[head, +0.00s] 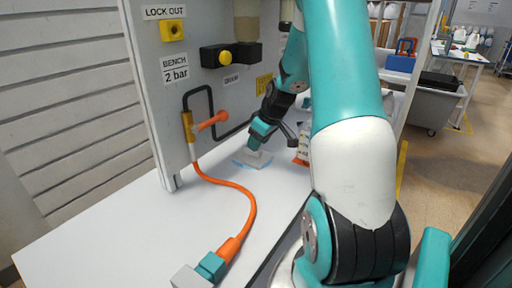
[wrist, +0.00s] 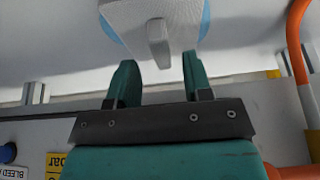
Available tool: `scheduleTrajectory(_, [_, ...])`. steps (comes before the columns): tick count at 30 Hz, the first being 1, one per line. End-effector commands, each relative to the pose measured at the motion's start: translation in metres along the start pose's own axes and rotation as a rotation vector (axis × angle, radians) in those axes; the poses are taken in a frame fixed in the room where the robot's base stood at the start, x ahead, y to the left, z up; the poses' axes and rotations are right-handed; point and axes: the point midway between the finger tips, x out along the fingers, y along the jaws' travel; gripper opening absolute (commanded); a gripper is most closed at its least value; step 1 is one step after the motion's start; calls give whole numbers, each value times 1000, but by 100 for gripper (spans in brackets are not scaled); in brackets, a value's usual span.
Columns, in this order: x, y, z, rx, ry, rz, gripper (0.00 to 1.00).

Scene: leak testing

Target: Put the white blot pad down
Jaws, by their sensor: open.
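The white blot pad (head: 256,160) lies on the white bench top, on a light blue patch (head: 238,163). In the wrist view the pad (wrist: 130,22) fills the top middle, with a grey upright grip (wrist: 158,45) on it and blue showing at both sides. My gripper (head: 257,146) is right at the pad in the head view, partly covering it. In the wrist view my gripper (wrist: 158,72) has its two teal fingers spread, one to each side of the grip's near end, with clear gaps. The fingers do not touch the pad.
An orange hose (head: 247,205) curves over the bench (head: 120,235) from the panel (head: 150,90) to a teal-and-grey fitting (head: 212,266). An orange-and-white bottle (head: 301,152) stands just right of my gripper. The bench's front left is clear.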

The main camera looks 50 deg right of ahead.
Motion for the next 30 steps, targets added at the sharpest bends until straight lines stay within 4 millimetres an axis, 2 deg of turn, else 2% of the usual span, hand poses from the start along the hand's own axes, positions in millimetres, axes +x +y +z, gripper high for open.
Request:
scheduleTrajectory(3, [-30,1,0,0,3,5,46])
scheduleTrajectory(9, [-69,1,0,1,2,4,46])
scheduleTrajectory(13, [-83,0,0,1,1,2,46])
scheduleTrajectory(20, [-89,-5,-2,-5,0,-6,46])
scheduleTrajectory(23, [-90,-36,-17,-35,-2,-38,46])
scheduleTrajectory(26, [-96,-102,-39,-93,-11,-104,46])
scheduleTrajectory(28, [-102,-159,-47,-139,-26,-160,46])
scheduleTrajectory(30, [-112,-217,-45,-189,-48,-218,46])
